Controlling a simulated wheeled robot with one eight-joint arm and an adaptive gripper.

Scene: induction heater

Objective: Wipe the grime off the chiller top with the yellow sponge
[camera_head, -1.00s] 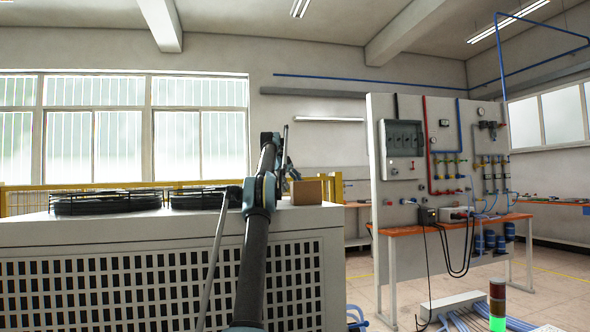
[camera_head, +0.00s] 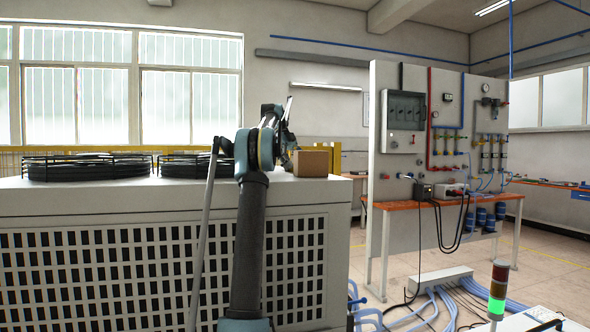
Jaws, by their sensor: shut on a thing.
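The chiller (camera_head: 335,225) is a large pale cabinet with a dark grille front, at the left and middle. Its top is seen nearly edge-on, and I make out no grime on it. My gripper (camera_head: 286,150) is over the right part of the top, left of a brown box, and is mostly covered by my own arm. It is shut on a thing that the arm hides. I see no yellow of the sponge, and cannot tell whether it touches the top.
Two black round fan guards (camera_head: 88,168) sit on the chiller top at left. A brown box (camera_head: 311,163) stands near its right end. An orange bench (camera_head: 450,200) with a control panel (camera_head: 415,80) is at right. A signal tower (camera_head: 498,290) and hoses are at front right.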

